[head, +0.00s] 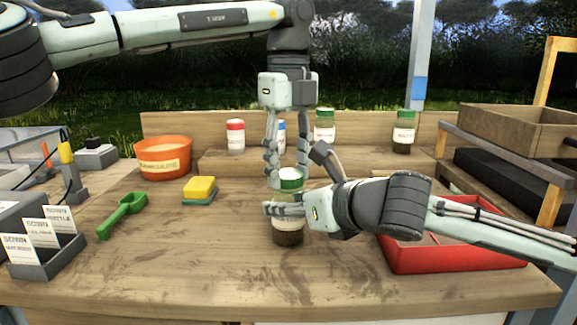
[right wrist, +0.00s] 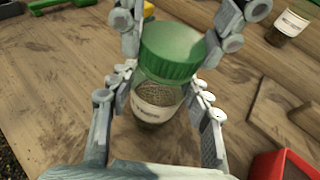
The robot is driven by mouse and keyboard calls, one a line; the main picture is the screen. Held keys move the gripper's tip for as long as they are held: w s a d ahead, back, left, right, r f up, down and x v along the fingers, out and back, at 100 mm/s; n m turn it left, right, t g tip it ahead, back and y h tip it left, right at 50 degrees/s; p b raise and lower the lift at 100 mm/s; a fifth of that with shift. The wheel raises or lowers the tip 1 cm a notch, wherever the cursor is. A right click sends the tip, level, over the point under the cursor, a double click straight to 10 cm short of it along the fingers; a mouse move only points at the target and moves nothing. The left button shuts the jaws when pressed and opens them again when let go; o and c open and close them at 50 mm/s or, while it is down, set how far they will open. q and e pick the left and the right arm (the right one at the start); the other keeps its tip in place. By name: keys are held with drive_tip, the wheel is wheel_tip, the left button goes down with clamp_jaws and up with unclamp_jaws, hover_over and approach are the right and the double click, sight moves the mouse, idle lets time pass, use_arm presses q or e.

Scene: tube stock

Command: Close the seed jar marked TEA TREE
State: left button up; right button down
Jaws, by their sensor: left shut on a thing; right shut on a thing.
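A glass jar (head: 288,236) with dark brown contents stands on the bench in front of me; its pale label (right wrist: 155,113) is too blurred to read. A green lid (right wrist: 172,50) sits at the jar's mouth, roughly level; I cannot tell whether it is screwed tight. My left gripper (head: 287,172) comes from above, its fingers shut on the lid's sides. My right gripper (head: 272,209) comes from the right, shut around the jar's body. In the right wrist view, its fingers (right wrist: 160,105) flank the glass and the left fingers flank the lid.
Green-lidded jars (head: 325,127) and (head: 404,133), plus a red-lidded jar (head: 235,137), stand at the back. A red tray (head: 455,258) lies right, under my right arm. An orange pot (head: 163,157), yellow sponge (head: 199,188) and green scoop (head: 122,215) are left. The front bench is clear.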

use_arm(q)
drive_tip(key=m, duration=0.7)
drive_tip(key=shift+m, duration=0.3)
drive_tip(key=m, duration=0.4)
drive_tip(key=shift+m, duration=0.4)
drive_tip(key=m, duration=0.2)
drive_tip(key=shift+m, duration=0.4)
drive_tip(key=m, duration=0.7)
drive_tip(key=shift+f+m, duration=0.1)
drive_tip(key=shift+m, duration=0.2)
drive_tip(key=m, duration=0.7)
drive_tip(key=o, duration=1.4)
